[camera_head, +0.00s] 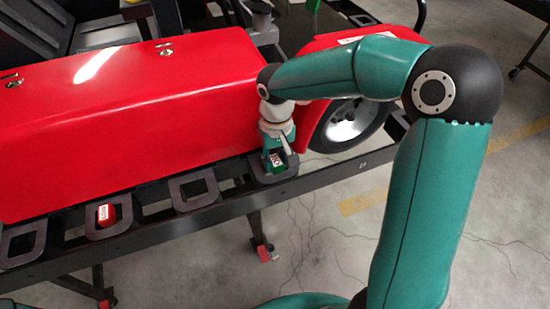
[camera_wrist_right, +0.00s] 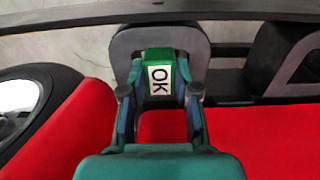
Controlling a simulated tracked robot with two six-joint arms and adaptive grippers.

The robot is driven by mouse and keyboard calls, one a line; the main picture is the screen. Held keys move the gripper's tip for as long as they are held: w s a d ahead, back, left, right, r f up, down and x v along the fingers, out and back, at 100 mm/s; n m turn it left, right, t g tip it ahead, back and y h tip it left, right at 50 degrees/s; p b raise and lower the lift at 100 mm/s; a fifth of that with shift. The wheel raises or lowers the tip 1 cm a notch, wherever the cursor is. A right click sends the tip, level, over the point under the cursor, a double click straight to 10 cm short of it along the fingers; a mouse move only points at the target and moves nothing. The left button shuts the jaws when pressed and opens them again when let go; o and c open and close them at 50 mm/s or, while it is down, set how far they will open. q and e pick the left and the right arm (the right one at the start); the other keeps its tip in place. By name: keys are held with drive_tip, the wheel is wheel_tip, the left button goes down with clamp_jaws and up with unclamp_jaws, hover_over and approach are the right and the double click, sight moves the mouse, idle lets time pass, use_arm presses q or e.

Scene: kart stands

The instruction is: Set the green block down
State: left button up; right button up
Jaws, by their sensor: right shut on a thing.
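The green block (camera_wrist_right: 160,52) has a white label reading "OK" and sits between the fingers of my right gripper (camera_wrist_right: 160,100) in the right wrist view. In the head view the green block (camera_head: 275,158) shows low at the fingertips of my right gripper (camera_head: 277,150), over the rightmost dark bracket (camera_head: 285,175) of the stand's rail. I cannot tell whether the block touches the bracket. My right gripper is shut on the block. My left gripper is not in view.
A red block (camera_head: 106,214) with a white label lies in another bracket (camera_head: 118,229) to the left. Two more brackets look empty. The red kart body (camera_head: 130,120) and a wheel (camera_head: 350,125) stand close behind the rail. Concrete floor lies in front.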

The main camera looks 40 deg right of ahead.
sight(276, 160)
drive_tip(key=o, duration=0.9)
drive_tip(key=shift+f, duration=0.1)
drive_tip(key=shift+o, duration=0.2)
wheel_tip(276, 160, up, 12)
drive_tip(key=shift+p, duration=0.35)
